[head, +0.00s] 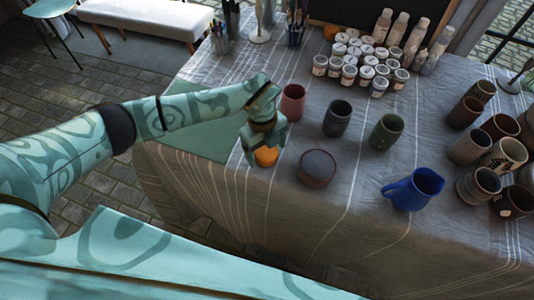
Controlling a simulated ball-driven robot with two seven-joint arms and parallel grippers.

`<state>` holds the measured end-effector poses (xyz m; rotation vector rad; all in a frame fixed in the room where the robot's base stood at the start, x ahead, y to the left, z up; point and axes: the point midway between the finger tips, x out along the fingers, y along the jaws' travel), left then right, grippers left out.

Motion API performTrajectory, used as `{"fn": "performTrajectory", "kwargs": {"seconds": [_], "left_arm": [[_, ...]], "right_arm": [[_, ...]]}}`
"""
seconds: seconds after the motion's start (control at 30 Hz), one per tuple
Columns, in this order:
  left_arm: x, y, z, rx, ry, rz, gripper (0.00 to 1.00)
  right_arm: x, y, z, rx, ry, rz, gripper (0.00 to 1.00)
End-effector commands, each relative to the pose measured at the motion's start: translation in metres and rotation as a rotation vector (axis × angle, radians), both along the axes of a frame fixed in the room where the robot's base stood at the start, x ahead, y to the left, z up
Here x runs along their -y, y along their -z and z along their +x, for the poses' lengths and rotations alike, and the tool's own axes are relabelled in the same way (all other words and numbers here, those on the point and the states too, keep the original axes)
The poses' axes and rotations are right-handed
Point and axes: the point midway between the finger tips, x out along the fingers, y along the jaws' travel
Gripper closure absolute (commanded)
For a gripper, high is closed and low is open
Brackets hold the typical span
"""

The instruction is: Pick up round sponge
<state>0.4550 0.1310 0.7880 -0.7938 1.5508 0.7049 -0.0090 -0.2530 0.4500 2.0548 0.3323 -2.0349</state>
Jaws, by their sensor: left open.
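The round sponge (266,158) is a small orange disc on the cloth-covered table near its front left edge. My left gripper (264,146) is open, pointing down, with its fingers at the sponge's far and left sides in the picture. The gripper hides the upper part of the sponge. I cannot tell whether the fingers touch it. My right gripper is not in view.
A dark round pot (317,168) stands right of the sponge. A red-brown cup (292,103), a dark cup (337,118), a green cup (386,131) and a blue jug (412,190) stand nearby. Paint jars (350,75) and several mugs (470,147) fill the back and right.

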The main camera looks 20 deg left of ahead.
Motion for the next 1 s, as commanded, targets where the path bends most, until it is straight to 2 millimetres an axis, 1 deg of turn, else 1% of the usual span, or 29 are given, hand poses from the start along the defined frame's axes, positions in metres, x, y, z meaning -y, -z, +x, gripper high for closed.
{"fn": "performTrajectory", "kwargs": {"seconds": [0.03, 0.07, 0.27, 0.3, 0.37, 0.4, 0.43, 0.77, 0.87, 0.97, 1.0], "left_arm": [[0.001, 0.009, -0.001, -0.003, -0.001, 0.0, 0.17], [0.001, 0.011, -0.001, -0.003, -0.001, 0.0, 0.17], [0.001, 0.009, -0.001, 0.0, 0.0, 0.0, 0.17], [0.001, 0.009, -0.001, 0.0, 0.0, 0.0, 0.29], [0.001, 0.009, -0.001, 0.0, 0.0, 0.0, 0.45], [0.001, 0.009, -0.001, 0.0, 0.0, 0.0, 0.56], [0.001, 0.009, -0.001, 0.0, 0.0, 0.0, 0.65], [0.0, 0.007, 0.0, 0.001, 0.0, 0.0, 0.65], [0.0, 0.0, 0.0, 0.004, 0.0, 0.0, 0.65], [0.0, -0.014, 0.001, 0.006, 0.0, -0.001, 0.65], [0.0, -0.022, 0.001, 0.006, 0.0, -0.001, 0.65]], "right_arm": [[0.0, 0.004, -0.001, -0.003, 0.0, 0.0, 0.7], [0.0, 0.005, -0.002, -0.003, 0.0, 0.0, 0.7], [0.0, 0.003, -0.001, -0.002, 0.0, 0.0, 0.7], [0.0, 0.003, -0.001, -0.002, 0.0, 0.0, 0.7], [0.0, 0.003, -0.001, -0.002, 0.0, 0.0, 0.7], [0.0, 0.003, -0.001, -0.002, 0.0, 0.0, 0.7], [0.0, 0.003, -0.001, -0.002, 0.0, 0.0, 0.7], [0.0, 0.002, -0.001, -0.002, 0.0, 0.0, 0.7], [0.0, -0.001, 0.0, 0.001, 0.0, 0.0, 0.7], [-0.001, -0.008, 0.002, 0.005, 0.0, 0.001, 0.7], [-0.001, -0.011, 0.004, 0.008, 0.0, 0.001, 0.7]]}}
